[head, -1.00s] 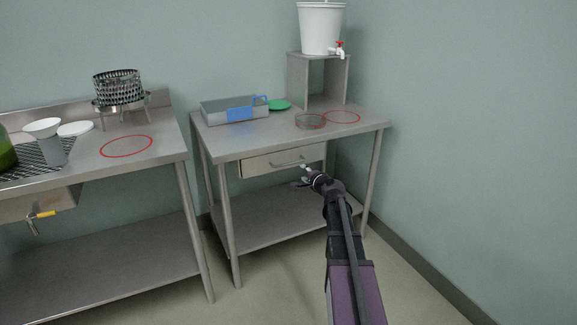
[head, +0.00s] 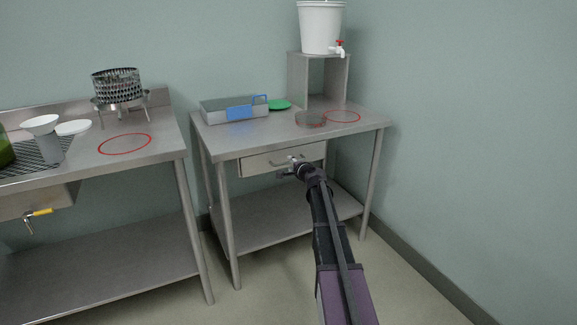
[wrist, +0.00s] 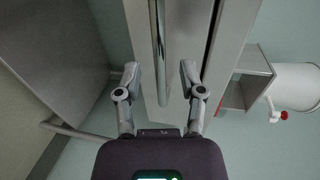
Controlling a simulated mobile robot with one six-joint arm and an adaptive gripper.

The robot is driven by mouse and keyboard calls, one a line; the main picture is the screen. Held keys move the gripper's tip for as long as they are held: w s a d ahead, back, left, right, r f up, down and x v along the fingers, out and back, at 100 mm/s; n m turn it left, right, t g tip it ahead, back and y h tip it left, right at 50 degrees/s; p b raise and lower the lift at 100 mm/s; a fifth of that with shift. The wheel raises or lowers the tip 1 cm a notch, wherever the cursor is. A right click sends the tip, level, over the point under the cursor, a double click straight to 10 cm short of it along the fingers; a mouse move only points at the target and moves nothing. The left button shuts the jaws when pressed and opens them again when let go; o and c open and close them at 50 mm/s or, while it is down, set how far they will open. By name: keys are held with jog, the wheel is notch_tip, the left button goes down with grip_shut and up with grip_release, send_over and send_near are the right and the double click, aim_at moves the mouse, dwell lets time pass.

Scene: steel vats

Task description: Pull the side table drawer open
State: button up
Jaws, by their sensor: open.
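The side table (head: 235,141) is a steel table with a lower shelf, against the wall. Its shallow drawer (head: 252,165) sits under the top and looks closed. The bar handle (head: 281,163) is on the drawer front, its right part close behind my gripper (head: 293,166). In the wrist view, my gripper (wrist: 160,80) is open, with one finger on each side of the handle (wrist: 158,45). The handle runs away between the fingers, and the drawer front (wrist: 185,60) is just beyond. I cannot tell whether the fingers touch it.
Another steel table (head: 165,155) stands at the left. Floor in front is clear.

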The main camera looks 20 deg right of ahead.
jog(key=shift+x, duration=1.35)
grip_shut()
